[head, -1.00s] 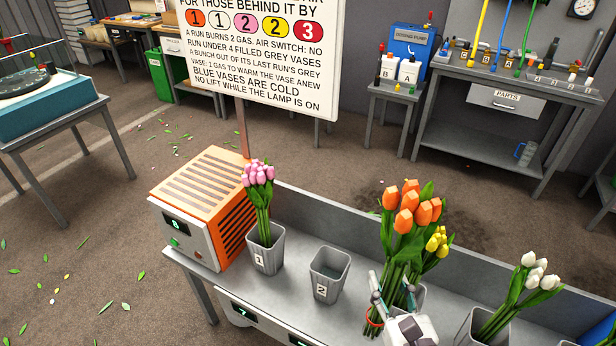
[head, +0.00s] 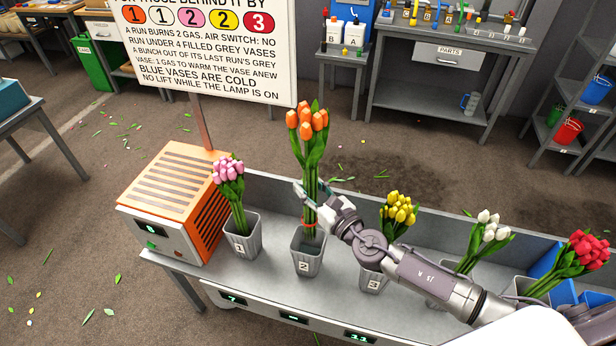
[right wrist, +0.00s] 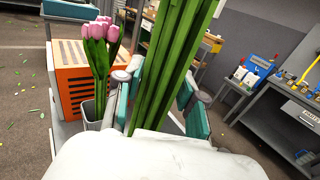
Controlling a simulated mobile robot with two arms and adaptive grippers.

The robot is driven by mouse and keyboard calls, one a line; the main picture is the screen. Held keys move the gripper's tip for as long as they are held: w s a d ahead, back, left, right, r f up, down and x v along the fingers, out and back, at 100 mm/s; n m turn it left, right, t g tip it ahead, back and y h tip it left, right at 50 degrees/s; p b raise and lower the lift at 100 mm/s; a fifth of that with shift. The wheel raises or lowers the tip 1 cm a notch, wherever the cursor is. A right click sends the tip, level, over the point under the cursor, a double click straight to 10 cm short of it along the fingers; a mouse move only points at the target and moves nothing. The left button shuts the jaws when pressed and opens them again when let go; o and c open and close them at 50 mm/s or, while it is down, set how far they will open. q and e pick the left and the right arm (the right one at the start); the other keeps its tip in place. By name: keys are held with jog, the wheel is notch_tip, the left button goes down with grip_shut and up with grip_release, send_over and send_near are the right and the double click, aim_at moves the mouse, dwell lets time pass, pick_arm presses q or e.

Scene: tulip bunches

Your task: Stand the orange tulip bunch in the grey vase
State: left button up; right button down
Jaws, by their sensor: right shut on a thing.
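The orange tulip bunch (head: 307,122) is upright in my right gripper (head: 312,190), which is shut around its green stems. The stems also show between the teal finger pads in the right wrist view (right wrist: 172,70). The grey vase marked 2 (head: 307,263) stands directly below the bunch. The stem ends, with a red band just above, are at the vase's mouth; I cannot tell how far inside they are. No other flowers show in this vase. My left gripper is not in view.
Grey vase 1 (head: 242,246) with pink tulips stands left, beside an orange heater box (head: 178,195). Grey vase 3 (head: 372,281) with yellow tulips stands right, partly behind my right arm. White and red tulips stand farther right. A sign (head: 205,50) rises behind the bench.

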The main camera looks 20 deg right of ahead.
aim_at(309, 231)
jog(key=shift+w+r, duration=0.15)
jog(key=shift+w, duration=0.2)
jog(key=shift+w+r, duration=0.2)
jog(key=shift+w, duration=0.05)
jog(key=shift+w+d+f+p, duration=0.1)
jog(key=shift+w+p, duration=0.25)
notch_tip(309, 231, down, 20)
jog(key=b, duration=2)
jog(key=shift+f+b, duration=0.25)
jog(key=shift+b, duration=0.05)
jog(key=shift+f, duration=0.15)
jog(key=shift+f+b, duration=0.5)
jog(key=shift+b, duration=0.15)
jog(key=c, duration=0.6)
grip_release()
jog(key=shift+s+r, duration=0.1)
jog(key=shift+o, duration=0.3)
